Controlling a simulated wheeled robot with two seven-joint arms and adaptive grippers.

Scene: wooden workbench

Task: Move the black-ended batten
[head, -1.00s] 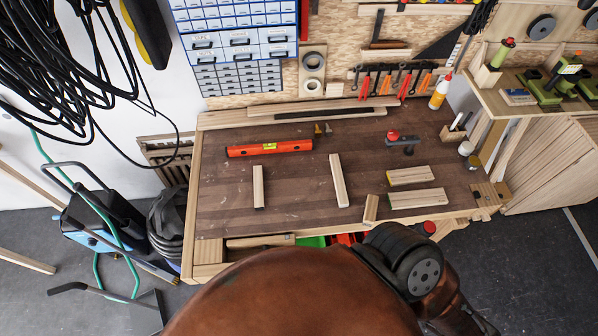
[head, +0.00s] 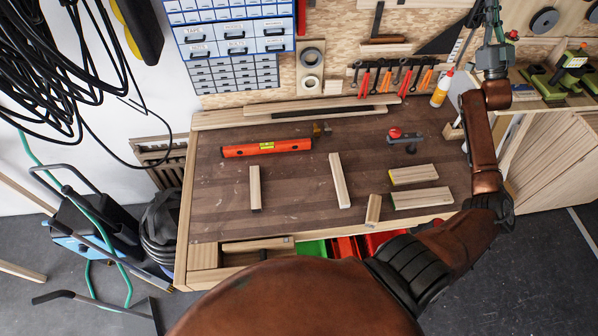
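Several pale battens lie apart on the brown bench top. A short one (head: 373,209) lies at the front edge. Two wider blocks lie at the right, one with a yellowish end (head: 413,175) and one with a greenish end (head: 422,198). My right gripper (head: 492,14) is raised at the top right, far from the battens; its fingers are too small to read. My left gripper is not in view.
An orange spirit level (head: 267,148) lies at the back left of the bench. A red-topped clamp-like tool (head: 404,138) stands at the back right. Long strips (head: 320,110) lie along the back. Open red bins (head: 385,241) show below the front edge.

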